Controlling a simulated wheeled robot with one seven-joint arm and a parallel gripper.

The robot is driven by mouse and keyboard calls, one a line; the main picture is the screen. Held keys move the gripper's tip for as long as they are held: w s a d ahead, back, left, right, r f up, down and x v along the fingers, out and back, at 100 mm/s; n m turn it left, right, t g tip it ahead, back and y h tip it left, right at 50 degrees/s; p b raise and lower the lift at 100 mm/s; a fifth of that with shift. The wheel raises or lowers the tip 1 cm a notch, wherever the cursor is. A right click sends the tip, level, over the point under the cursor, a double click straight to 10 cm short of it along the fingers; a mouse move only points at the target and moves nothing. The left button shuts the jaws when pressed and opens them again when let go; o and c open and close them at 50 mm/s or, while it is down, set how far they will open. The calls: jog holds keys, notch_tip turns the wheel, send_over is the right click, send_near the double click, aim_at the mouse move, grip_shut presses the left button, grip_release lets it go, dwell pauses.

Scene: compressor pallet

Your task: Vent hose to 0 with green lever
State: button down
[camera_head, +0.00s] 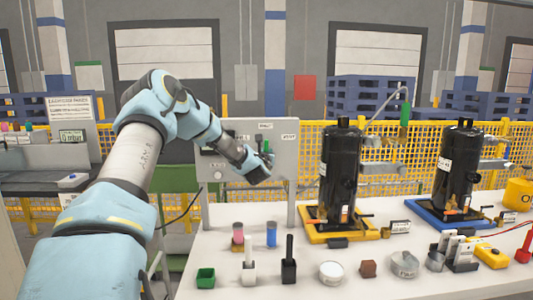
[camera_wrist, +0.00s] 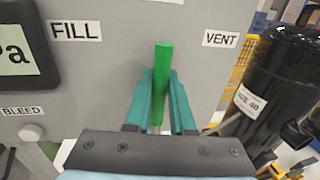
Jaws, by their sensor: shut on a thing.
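The green lever (camera_wrist: 161,82) stands upright on the grey panel (camera_wrist: 115,65), between the FILL label (camera_wrist: 75,30) on the left and the VENT label (camera_wrist: 220,39) on the right. My gripper (camera_wrist: 160,100) is shut on the lever, with a teal finger on each side of it. A dark display (camera_wrist: 14,52) ending in "Pa" is at the left edge of the wrist view; its number is cut off.
A black compressor (camera_head: 341,175) on a yellow base stands right of the panel, and another (camera_head: 456,165) on a blue base stands farther right. Several small items, including a green bin (camera_head: 206,278) and a black-handled tool (camera_head: 289,262), stand on the white table (camera_head: 360,284). A BLEED knob (camera_wrist: 31,132) is at lower left.

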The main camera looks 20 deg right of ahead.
dwell(0.9)
jog(key=d+m+b, duration=0.1)
jog(key=b, duration=0.1)
jog(key=d+m+b, duration=0.1)
jog(key=m+b, duration=0.1)
jog(key=d+f+m+b, duration=0.1)
jog(key=m+b, duration=0.1)
jog(key=shift+s+d+f+g+y, duration=0.1)
jog(key=shift+s+d+g+y, duration=0.25)
jog(key=shift+d+g+y, duration=0.05)
jog(key=d+m, duration=0.1)
jog(key=f+m+b, duration=0.1)
jog(key=shift+s+d+m+y, duration=0.2)
jog(key=shift+d+m+y, duration=0.1)
jog(key=shift+d, duration=0.05)
jog(key=shift+d+f+m+b, duration=0.3)
jog(key=shift+m+b, duration=0.15)
jog(key=shift+m, duration=0.15)
jog(key=c, duration=0.8)
grip_release()
jog(key=shift+o, duration=0.2)
